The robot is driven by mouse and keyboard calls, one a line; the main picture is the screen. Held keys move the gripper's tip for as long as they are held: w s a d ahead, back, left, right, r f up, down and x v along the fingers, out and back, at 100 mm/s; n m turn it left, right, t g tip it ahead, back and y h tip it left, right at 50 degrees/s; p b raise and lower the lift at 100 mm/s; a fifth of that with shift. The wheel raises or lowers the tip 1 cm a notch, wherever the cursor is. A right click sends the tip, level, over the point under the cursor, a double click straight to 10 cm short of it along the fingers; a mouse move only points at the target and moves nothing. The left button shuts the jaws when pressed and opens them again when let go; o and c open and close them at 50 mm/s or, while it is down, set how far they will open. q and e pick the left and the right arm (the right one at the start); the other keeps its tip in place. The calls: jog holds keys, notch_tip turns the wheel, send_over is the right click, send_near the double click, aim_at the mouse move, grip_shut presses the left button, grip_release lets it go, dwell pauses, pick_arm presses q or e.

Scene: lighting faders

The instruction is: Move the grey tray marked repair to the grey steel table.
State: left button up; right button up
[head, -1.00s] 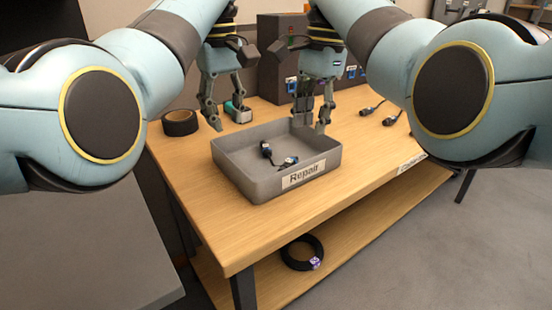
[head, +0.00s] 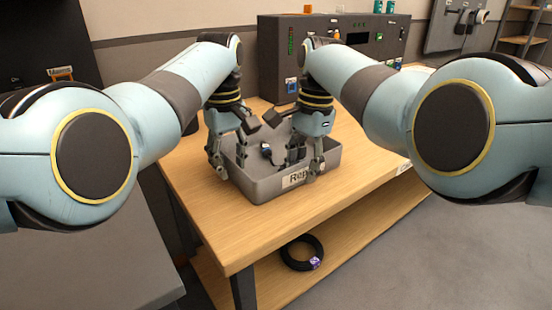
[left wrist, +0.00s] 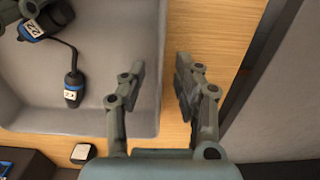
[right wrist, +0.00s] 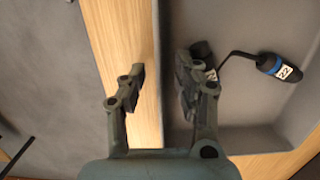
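The grey tray (head: 258,188) marked Repair stands on the wooden table (head: 210,225), its label partly hidden by my right gripper. Dark connectors on a cable (head: 266,152) lie in it. My left gripper (head: 228,158) is at the tray's left wall; in the left wrist view its open fingers (left wrist: 160,68) stand either side of that wall, with gaps. My right gripper (head: 306,165) is at the right wall; in the right wrist view its open fingers (right wrist: 160,68) are also either side of the wall, apart from it. A grey tabletop (head: 90,260) is at lower left.
A dark control panel box (head: 335,50) stands at the back of the wooden table. A black coil (head: 302,252) lies on the lower shelf. Bare wood lies in front of the tray. A gap separates the grey tabletop from the wooden table.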

pick_arm(q)
jog(key=shift+f, duration=0.15)
pick_arm(e)
jog(key=shift+f, duration=0.15)
pick_arm(q)
jog(key=shift+c, duration=0.2)
pick_arm(e)
jog(key=shift+c, duration=0.2)
pick_arm(q)
grip_shut()
pick_arm(e)
grip_shut()
